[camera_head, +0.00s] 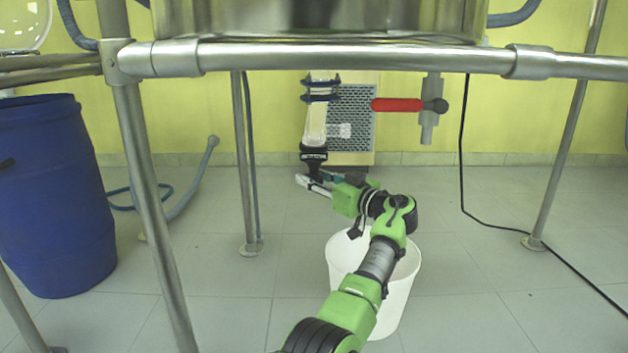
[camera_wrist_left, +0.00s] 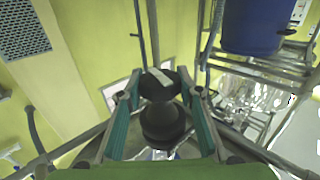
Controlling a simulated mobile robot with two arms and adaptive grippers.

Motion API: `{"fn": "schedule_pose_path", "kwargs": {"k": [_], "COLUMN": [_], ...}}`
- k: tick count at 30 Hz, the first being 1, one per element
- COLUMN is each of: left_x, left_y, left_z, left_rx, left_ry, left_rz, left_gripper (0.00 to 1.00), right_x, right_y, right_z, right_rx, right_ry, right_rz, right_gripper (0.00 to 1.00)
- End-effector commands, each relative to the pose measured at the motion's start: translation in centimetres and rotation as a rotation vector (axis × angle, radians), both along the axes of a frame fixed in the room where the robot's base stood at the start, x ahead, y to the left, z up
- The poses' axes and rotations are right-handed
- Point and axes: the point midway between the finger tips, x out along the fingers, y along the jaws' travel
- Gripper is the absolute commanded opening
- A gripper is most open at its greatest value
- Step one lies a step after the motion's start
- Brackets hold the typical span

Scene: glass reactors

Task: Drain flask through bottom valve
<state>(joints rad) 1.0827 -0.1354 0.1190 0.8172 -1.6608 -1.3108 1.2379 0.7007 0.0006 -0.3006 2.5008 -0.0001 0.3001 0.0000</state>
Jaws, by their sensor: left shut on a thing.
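The black bottom valve (camera_head: 313,155) sits at the lower end of a clear glass tube (camera_head: 316,125) under the metal vessel (camera_head: 330,18). My left gripper (camera_head: 314,183) is at the valve's underside. In the left wrist view, the teal fingers of my left gripper (camera_wrist_left: 162,112) stand on both sides of the black knob-like valve part (camera_wrist_left: 163,123), shut on it. A white bucket (camera_head: 404,300) stands on the floor below, partly hidden behind my left arm. I cannot see any liquid flowing. My right gripper is not in view.
A horizontal steel rail (camera_head: 350,58) crosses above the valve, with steel legs (camera_head: 150,190) on both sides. A red-handled valve (camera_head: 397,105) is to the right. A blue barrel (camera_head: 45,200) stands at left. A black cable (camera_head: 510,235) crosses the floor at right.

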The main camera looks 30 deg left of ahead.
Motion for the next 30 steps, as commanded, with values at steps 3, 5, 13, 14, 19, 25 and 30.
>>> {"fn": "schedule_pose_path", "kwargs": {"k": [3,5,13,14,19,25,30], "left_x": [0.02,0.02,0.00,0.00,0.01,0.01,0.02], "left_y": [0.07,0.07,0.09,0.09,0.10,0.08,0.05], "left_z": [0.03,0.00,-0.07,-0.08,-0.08,-0.08,-0.06], "left_rx": [0.001,0.000,0.000,-0.001,-0.001,-0.001,-0.001], "left_ry": [0.001,0.001,0.002,0.001,0.001,0.001,0.001], "left_rz": [0.019,0.025,0.035,0.035,0.034,0.034,0.033], "left_gripper": [0.12,0.12,0.12,0.12,0.12,0.51,0.51], "right_x": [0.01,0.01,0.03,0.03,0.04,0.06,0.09], "right_y": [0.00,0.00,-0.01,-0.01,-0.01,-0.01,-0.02], "right_z": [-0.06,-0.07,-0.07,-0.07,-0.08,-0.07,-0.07], "right_rx": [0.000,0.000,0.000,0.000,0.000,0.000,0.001], "right_ry": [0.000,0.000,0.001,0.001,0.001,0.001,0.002], "right_rz": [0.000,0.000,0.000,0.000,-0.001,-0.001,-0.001], "right_gripper": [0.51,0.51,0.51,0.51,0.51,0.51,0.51]}}
